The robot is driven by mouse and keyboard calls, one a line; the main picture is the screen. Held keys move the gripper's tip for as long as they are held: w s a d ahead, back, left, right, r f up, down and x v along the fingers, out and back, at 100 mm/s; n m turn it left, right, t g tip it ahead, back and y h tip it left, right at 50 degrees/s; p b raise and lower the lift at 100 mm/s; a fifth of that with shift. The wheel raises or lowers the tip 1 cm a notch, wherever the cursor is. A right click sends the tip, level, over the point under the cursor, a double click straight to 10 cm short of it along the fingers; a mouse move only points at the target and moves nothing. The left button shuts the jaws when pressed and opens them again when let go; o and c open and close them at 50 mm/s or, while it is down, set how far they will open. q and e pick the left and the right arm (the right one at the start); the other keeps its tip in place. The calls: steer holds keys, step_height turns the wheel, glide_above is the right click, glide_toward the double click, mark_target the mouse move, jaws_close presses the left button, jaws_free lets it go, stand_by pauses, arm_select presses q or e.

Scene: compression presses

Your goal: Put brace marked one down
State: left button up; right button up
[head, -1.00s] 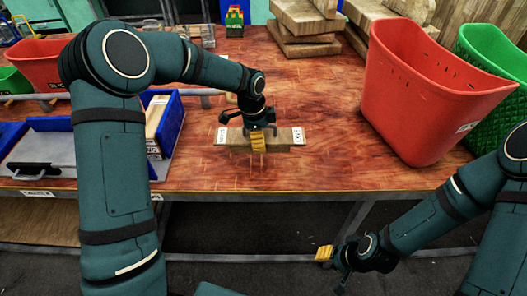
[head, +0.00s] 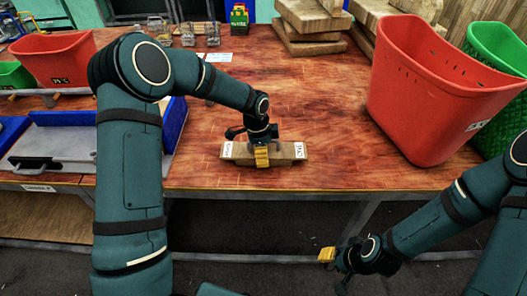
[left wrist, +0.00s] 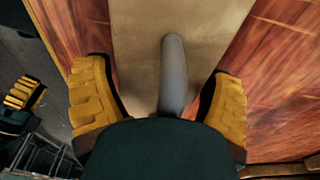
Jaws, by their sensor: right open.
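The brace (head: 287,153) is a tan wooden bar with white labels at both ends. It is near the front edge of the table, lying left to right in the head view. The label writing is too small to read. My left gripper (head: 262,156) is at its middle, with yellow fingers on it. In the left wrist view the fingers (left wrist: 162,103) flank the brace (left wrist: 140,40), close against both sides. A grey rod lies over it there. I cannot tell whether the brace touches the table. My right gripper (head: 335,256) is open and empty, low beyond the table's front edge.
A tall red basket (head: 430,85) stands on the right of the table (head: 320,115), a green one (head: 500,60) behind it. A blue-walled tray (head: 70,145) and red bin (head: 55,58) are left. Wooden blocks (head: 310,25) are stacked behind. The middle is clear.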

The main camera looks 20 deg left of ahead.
arm_select(q)
steer(key=shift+o, duration=0.3)
steer(key=shift+r, duration=0.1)
steer(key=shift+r, duration=0.3)
steer(key=r+p, duration=0.1)
steer(key=r, duration=0.2)
steer(key=a+r, duration=0.1)
steer(key=r, duration=0.3)
steer(key=r+p, duration=0.1)
steer(key=r, duration=0.3)
steer(key=shift+s+a+r+p, duration=0.25)
steer(key=shift+a+p, duration=0.05)
steer(key=shift+p, duration=0.05)
